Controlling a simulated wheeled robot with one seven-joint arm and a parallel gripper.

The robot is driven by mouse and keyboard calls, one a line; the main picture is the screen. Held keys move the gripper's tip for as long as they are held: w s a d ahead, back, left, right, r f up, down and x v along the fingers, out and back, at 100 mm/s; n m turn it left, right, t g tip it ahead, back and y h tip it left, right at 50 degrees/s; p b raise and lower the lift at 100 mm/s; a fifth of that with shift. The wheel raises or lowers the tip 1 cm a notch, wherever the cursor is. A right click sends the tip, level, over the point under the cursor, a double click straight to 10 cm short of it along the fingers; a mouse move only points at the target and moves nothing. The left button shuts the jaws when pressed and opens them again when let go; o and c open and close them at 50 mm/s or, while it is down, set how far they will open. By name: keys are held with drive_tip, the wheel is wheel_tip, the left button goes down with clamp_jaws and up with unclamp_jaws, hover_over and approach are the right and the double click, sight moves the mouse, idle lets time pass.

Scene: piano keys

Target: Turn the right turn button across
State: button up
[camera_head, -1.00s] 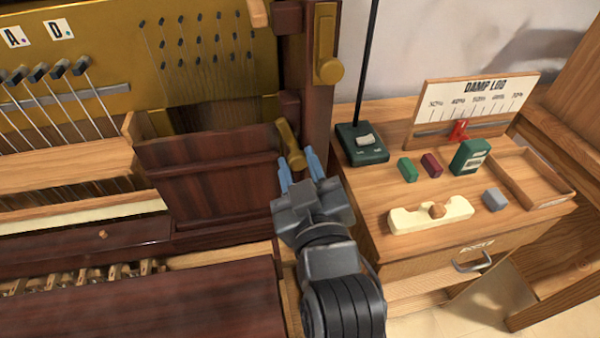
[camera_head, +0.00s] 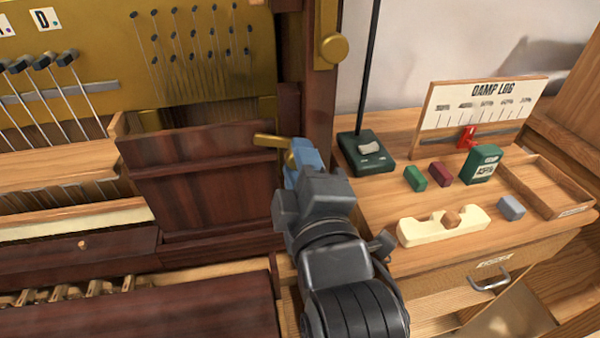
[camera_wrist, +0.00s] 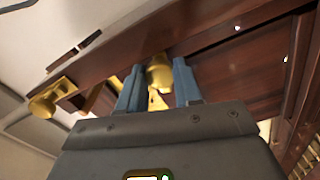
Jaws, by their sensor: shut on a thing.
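The right turn button (camera_head: 268,139) is a small brass lever at the top right corner of a dark wooden panel (camera_head: 205,175). It lies nearly level, its arm pointing left across the panel's top edge. My gripper (camera_head: 303,160) has its blue fingers shut on the button's pivot end, largely hiding that end in the head view. In the wrist view, the brass button (camera_wrist: 160,74) shows between the two blue fingers of my gripper (camera_wrist: 158,90).
Another brass fitting with a knob (camera_head: 333,45) is on the post above. To the right, a wooden cabinet top holds a green lamp base (camera_head: 366,160), small coloured blocks, a cream holder (camera_head: 420,232) and a damp log board (camera_head: 490,105). Piano hammers (camera_head: 45,68) are at left.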

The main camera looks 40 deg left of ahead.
drive_tip(key=shift+f+n+b, duration=0.1)
drive_tip(key=shift+n+b, duration=0.65)
drive_tip(key=shift+n, duration=0.85)
drive_tip(key=o, duration=1)
drive_tip(key=shift+o, duration=0.2)
drive_tip(key=b+v, duration=0.1)
drive_tip(key=v, duration=0.7)
